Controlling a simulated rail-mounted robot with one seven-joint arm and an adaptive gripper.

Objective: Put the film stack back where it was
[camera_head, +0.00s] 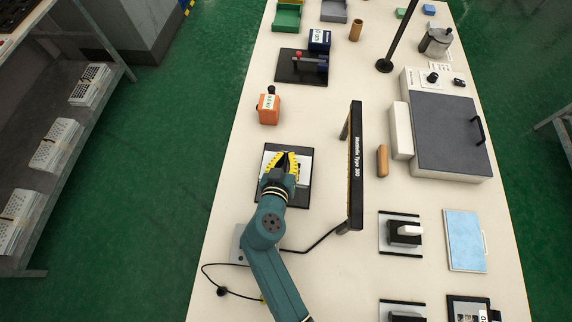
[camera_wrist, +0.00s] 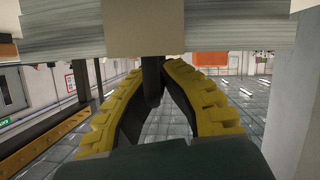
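My gripper (camera_head: 286,160) has yellow, ridged fingers and is over a black-edged plate (camera_head: 301,197) with a pale surface, left of the table's middle. The wrist view appears upside down. In it, a layered pale stack (camera_wrist: 60,35), which looks like the film stack, spans the top with a beige block (camera_wrist: 145,25) before it. A dark post (camera_wrist: 152,78) stands out from the stack, and the fingers (camera_wrist: 153,85) converge on it with their dark pads against it. Whether the stack rests on the plate or hangs just above is hidden by my gripper.
A black frame (camera_head: 356,165) stands close on the right. An orange block (camera_head: 268,108) is beyond my gripper. Another plate with a black-and-white block (camera_head: 404,232) and a blue pad (camera_head: 465,240) lie to the right. A cable runs near my arm.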

